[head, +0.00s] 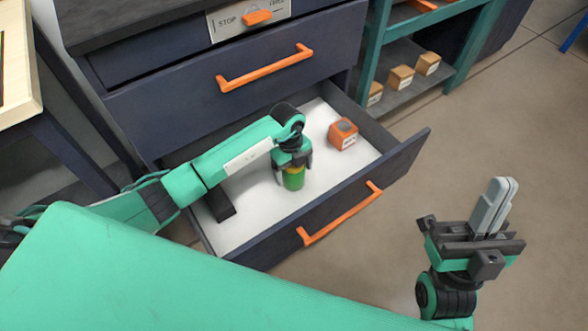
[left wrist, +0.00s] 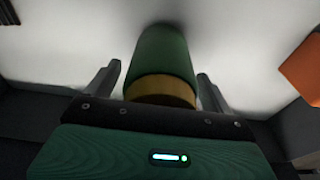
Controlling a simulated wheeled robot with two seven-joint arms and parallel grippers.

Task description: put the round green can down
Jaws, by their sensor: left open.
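The round green can (head: 293,180) with a yellow-orange band stands in the open drawer (head: 365,205), on its white floor. In the left wrist view the can (left wrist: 163,60) lies between two spread fingers, with a gap on each side. My left gripper (head: 292,165) is open around the can's top, pointing down; it also shows in the left wrist view (left wrist: 160,88). My right gripper (head: 494,205) is outside the drawer at the right, above the floor, holding nothing visible. Its two fingers are close together, and I cannot tell whether they touch.
An orange box (head: 343,134) stands in the drawer's back right; its side shows in the left wrist view (left wrist: 303,68). A dark block (head: 220,203) lies at the drawer's left. The drawer's orange handle (head: 340,213) faces front. A shelf with several small boxes (head: 401,77) stands behind.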

